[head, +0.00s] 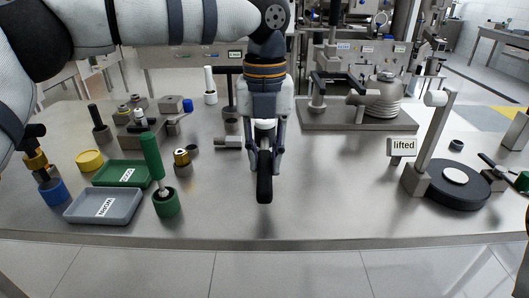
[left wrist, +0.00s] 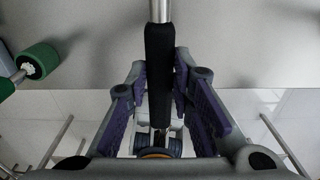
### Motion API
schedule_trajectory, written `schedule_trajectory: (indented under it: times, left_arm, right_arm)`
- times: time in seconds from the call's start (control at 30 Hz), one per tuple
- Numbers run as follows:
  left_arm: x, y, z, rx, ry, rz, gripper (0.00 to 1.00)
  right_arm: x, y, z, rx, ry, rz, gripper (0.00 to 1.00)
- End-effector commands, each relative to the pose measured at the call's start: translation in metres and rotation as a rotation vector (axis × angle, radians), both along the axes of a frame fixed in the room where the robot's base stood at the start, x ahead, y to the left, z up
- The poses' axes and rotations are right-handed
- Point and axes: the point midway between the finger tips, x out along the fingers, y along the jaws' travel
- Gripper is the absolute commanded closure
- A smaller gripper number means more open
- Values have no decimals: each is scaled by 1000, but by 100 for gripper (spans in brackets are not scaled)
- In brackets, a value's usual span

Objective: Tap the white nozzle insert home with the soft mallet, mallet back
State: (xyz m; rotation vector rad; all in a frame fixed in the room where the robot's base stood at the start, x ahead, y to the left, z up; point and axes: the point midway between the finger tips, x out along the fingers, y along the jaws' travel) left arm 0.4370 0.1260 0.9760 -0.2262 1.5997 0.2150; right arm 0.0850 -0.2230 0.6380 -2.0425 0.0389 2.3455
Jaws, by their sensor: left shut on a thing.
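My left gripper (head: 264,172) is shut around a black handle, which I take to be the soft mallet (head: 265,188). The handle points toward the front of the table. In the left wrist view the mallet's handle (left wrist: 158,75) lies between the fingers, and a bare metal shaft runs on from it out of the top of the picture. Its head is not clear in either view. A small white piece (head: 140,116) stands on a metal block fixture (head: 140,140) at the left; I cannot tell if it is the nozzle insert. My right gripper is not in view.
A green-handled tool (head: 152,155) stands upright in a green cup. A green tray (head: 122,172) and a grey tray (head: 104,206) lie at the left. At the right are a "lifted" sign (head: 403,146) and a black round base (head: 458,190). The front middle is clear.

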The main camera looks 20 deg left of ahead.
Motion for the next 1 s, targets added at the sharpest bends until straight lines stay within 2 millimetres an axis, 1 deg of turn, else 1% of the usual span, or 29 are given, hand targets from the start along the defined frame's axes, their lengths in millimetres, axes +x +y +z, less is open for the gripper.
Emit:
schedule_trajectory:
  times: [0.17, 0.47, 0.5, 0.6, 1.0]
  left_arm:
    - [0, 0, -1, -1, -1, 0, 100]
    - [0, 0, -14, 0, -2, 1, 100]
    - [1, 0, -16, -1, -3, 1, 77]
    - [1, 0, -15, -1, -2, 1, 55]
    - [0, 0, -17, 1, 1, 1, 55]
  right_arm:
    - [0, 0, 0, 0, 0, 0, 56]
    - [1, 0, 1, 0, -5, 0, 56]
    - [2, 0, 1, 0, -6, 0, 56]
    - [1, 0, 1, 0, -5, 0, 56]
    - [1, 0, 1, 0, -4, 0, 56]
